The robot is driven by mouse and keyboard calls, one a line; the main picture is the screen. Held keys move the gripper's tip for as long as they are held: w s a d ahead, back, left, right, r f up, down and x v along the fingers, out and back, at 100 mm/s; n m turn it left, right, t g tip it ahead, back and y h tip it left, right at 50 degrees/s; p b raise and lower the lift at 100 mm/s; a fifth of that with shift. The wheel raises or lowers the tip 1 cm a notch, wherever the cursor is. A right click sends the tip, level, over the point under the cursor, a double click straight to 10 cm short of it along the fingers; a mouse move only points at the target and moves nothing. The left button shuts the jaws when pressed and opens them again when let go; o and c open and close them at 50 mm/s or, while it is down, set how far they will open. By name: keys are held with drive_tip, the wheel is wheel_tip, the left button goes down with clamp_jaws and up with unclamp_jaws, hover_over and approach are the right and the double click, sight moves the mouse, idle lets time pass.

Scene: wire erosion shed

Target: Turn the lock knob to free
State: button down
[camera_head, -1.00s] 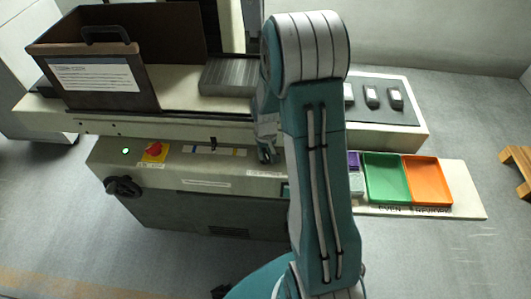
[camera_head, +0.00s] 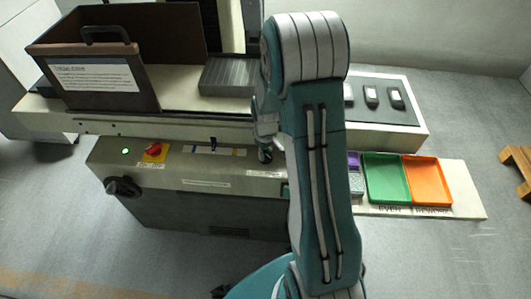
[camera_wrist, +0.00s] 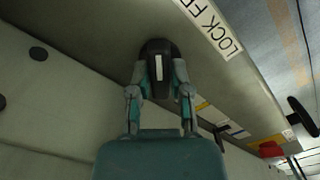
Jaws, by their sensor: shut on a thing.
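The lock knob (camera_wrist: 157,66) is dark with a white stripe along its face, in the upper middle of the wrist view. My gripper (camera_wrist: 160,88) has one finger on each side of it and is shut on it. The white stripe runs nearly straight up in that view. A white label (camera_wrist: 213,25) beginning "LOCK FR" is beside the knob, partly cut off by the frame edge. In the head view my gripper (camera_head: 266,152) is at the front panel, partly behind my arm. The knob is hard to make out there.
The panel also carries a red switch on a yellow plate (camera_head: 154,151), a green light (camera_head: 126,151) and a black handwheel (camera_head: 123,188). A brown open-sided cover (camera_head: 105,60) stands above at left. Green (camera_head: 387,205) and orange (camera_head: 428,204) trays lie at right.

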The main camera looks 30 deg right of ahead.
sight(265, 152)
drive_tip(key=shift+w, duration=0.15)
drive_tip(key=c, duration=0.6)
unclamp_jaws()
drive_tip(key=shift+o, duration=0.2)
wheel_tip(265, 152, up, 12)
